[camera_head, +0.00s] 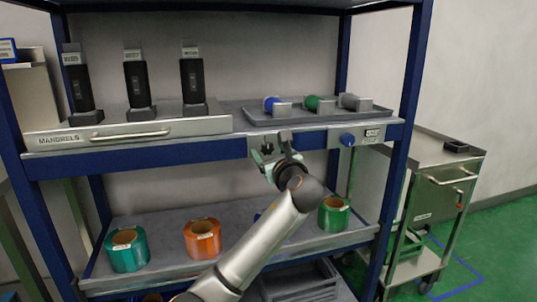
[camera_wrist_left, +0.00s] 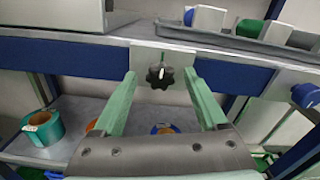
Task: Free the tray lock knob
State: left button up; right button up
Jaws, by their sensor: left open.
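A black star-shaped knob (camera_wrist_left: 160,76) sits on a light plate (camera_wrist_left: 150,58) on the shelf's front edge in the left wrist view. In the head view my gripper hides the knob. My left gripper (camera_head: 271,148) is open in front of that edge, to the right of the mandrel tray (camera_head: 180,128). In the left wrist view the green fingers of this gripper (camera_wrist_left: 160,90) stand to either side of the knob with gaps, not visibly touching it. A blue knob (camera_head: 347,139) sits on a labelled plate further right. My right gripper is not in view.
Three black mandrels (camera_head: 137,82) stand on the tray. A grey tray (camera_head: 310,112) with blue, green and grey-ended pieces lies to its right. Tape-like rolls, including an orange one (camera_head: 202,238), stand on the lower shelf. A metal cart (camera_head: 440,185) stands at right.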

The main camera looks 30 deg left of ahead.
pick_arm(q)
jog(key=shift+w+a, duration=0.35)
jog(key=shift+a, duration=0.1)
grip_shut()
dwell(0.4)
